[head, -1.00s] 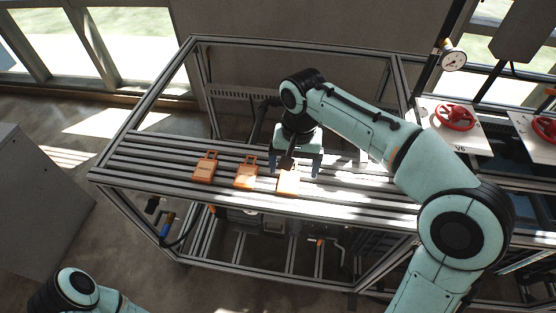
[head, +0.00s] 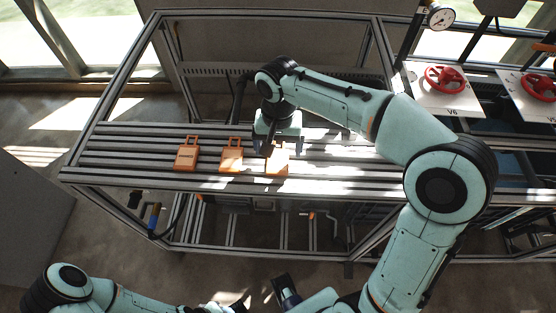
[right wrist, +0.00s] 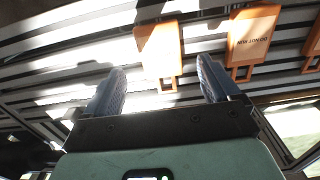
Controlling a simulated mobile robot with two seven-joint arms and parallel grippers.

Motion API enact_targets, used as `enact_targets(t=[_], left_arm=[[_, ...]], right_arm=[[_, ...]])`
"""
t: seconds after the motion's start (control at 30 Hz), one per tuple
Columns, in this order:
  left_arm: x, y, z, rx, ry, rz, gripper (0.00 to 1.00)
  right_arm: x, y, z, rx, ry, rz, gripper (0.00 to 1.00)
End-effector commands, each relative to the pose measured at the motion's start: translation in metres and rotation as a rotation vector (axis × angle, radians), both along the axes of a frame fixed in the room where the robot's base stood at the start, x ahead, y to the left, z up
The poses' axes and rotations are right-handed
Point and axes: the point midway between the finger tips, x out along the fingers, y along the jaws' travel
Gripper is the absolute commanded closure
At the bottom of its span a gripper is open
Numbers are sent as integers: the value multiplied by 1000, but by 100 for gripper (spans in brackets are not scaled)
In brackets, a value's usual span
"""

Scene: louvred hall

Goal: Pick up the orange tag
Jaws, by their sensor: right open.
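Three orange tags lie in a row on the slatted rack top in the head view: a left one (head: 186,156), a middle one (head: 231,158) and a right one (head: 277,164). Each has a loop handle. My right gripper (head: 279,147) is open and empty at the right tag, partly hiding its handle end. In the right wrist view, the open fingers (right wrist: 160,65) point toward this tag (right wrist: 158,45), whose handle shows between them. Contact cannot be made out. My left arm (head: 70,283) is at the bottom left; its gripper is not clearly shown.
The slatted metal rack (head: 340,183) has free slats right of the tags. A red valve wheel (head: 445,80) on a white V6 panel, a second red wheel (head: 540,85) and a gauge (head: 439,16) stand at the right. A grey cabinet (head: 30,215) is at the left.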

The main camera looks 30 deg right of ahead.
Motion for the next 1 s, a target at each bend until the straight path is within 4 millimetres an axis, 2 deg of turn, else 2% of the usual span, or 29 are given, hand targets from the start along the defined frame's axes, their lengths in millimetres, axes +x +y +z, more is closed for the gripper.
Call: enact_targets(t=[0.03,0.2,0.5,0.53,0.57,0.7,1.0], left_arm=[[-1,0,-2,0,0,0,56],[-2,0,-5,0,2,-1,56],[-2,0,-5,0,2,0,56],[-2,0,-5,0,2,0,56],[-2,0,-5,0,2,0,56],[-2,0,-5,0,2,0,56],[-2,0,-5,0,2,0,56]], right_arm=[[-1,0,-11,-1,6,0,11],[-1,1,-34,-1,4,-1,11],[0,1,-40,0,1,-1,11],[0,1,-40,0,1,-1,14],[0,1,-40,0,1,-1,24],[0,1,-39,0,1,-1,69],[0,1,-39,-1,1,0,70]])
